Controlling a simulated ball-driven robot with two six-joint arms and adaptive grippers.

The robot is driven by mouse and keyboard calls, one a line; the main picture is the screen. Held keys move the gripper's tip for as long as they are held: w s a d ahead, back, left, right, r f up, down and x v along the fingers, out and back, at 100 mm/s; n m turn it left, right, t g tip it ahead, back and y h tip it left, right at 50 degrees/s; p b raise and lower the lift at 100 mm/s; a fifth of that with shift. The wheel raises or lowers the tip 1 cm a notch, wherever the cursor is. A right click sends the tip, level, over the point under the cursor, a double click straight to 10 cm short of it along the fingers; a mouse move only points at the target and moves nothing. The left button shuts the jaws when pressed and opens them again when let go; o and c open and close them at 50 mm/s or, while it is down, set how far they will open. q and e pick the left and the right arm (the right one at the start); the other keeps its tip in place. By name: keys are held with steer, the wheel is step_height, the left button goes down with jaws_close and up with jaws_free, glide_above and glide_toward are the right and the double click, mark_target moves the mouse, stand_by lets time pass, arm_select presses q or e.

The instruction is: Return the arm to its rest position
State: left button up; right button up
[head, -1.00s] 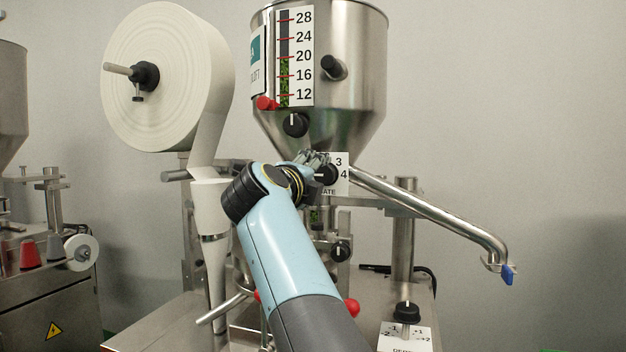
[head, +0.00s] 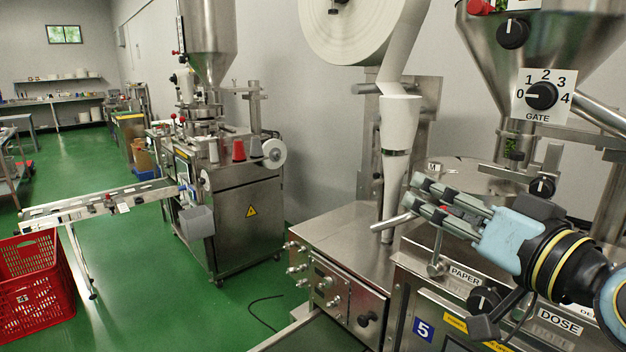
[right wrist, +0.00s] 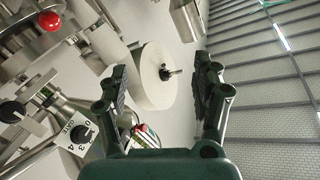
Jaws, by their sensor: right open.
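My right gripper (head: 416,194) is open and empty in the head view, pointing left in front of the packing machine. Its two fingers also stand apart in the right wrist view (right wrist: 161,75), with a white paper roll beyond them. The gripper is clear of the gate dial (head: 541,96), whose white mark points left towards 0. The gate dial also shows in the right wrist view (right wrist: 80,135). My left gripper is not in view.
The hopper (head: 545,45), paper roll (head: 352,30) and paper funnel (head: 399,125) stand close behind my right arm. The dose panel (head: 557,322) lies below it. A second machine (head: 245,220) and red crate (head: 30,285) stand left. Green floor between is open.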

steer(key=s+d+f+n+g+h, duration=0.2)
steer(key=s+d+f+g+h, duration=0.15)
steer(key=s+f+g, duration=0.75)
steer(key=s+d+f+g+h, duration=0.1)
steer(key=s+d+f+h, duration=0.2)
steer(key=s, duration=0.4)
steer(key=s+d+f+g+h, duration=0.1)
steer(key=s+d+f, duration=0.35)
steer(key=s, duration=0.25)
step_height(320, 180, down, 41)
steer(key=s+d+g+b, duration=0.1)
steer(key=s+d+b, duration=0.15)
steer(key=b, duration=1.05)
steer(key=s+f+g+b, duration=0.1)
steer(key=s+f+b, duration=0.4)
steer(key=s+f, duration=0.4)
steer(key=s+f+b, duration=0.5)
steer(key=s+f, duration=0.4)
steer(key=f, duration=0.7)
steer(key=shift+s+d+f+m+g, duration=0.25)
steer(key=shift+d+f+m+g, duration=0.05)
steer(key=shift+d+m+g, duration=0.1)
